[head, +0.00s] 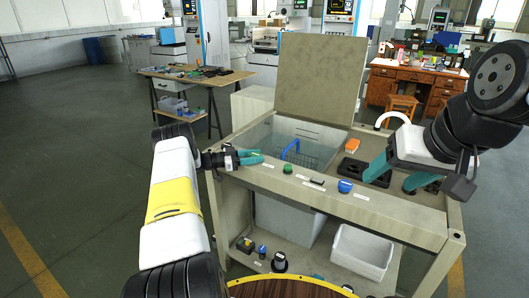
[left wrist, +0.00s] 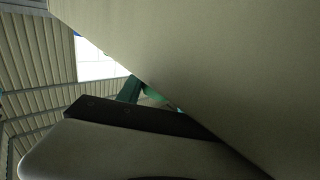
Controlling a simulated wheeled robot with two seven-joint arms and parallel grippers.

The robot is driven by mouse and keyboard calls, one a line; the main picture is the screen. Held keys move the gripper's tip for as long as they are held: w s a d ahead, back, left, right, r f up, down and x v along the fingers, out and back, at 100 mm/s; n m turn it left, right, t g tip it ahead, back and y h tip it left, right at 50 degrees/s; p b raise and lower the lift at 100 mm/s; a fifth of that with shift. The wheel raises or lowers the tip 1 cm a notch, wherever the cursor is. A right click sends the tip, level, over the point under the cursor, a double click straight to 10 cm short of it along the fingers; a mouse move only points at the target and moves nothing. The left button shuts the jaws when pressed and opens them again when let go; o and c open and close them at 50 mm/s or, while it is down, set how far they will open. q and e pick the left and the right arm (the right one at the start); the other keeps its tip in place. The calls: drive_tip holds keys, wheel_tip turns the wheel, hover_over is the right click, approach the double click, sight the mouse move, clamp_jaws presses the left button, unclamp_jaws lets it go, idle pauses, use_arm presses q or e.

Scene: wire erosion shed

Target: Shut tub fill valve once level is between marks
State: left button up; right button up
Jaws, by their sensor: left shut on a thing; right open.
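The tub (head: 262,137) is a grey basin sunk in the bench top, with a blue-handled wire basket (head: 296,153) inside. A dark mark shows on its back wall; I cannot make out a water level. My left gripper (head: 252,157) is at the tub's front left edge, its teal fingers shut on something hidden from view. In the left wrist view a green piece (left wrist: 153,95) shows past a large beige surface. A green knob (head: 288,169) and a blue knob (head: 345,186) sit on the front ledge; which is the fill valve is unclear. My right gripper (head: 398,176) is open above the right side.
A raised beige lid (head: 321,76) stands behind the tub. An orange block (head: 352,145), a black holder (head: 364,171) and a white curved pipe (head: 393,117) are to the right. A white bin (head: 362,250) is on the lower shelf. Open floor lies left.

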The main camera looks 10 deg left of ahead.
use_arm(q)
drive_tip(key=shift+r, duration=0.15)
drive_tip(key=o, duration=1.4)
drive_tip(key=v, duration=0.7)
drive_tip(key=shift+s+a, duration=0.15)
drive_tip(key=shift+a, duration=0.2)
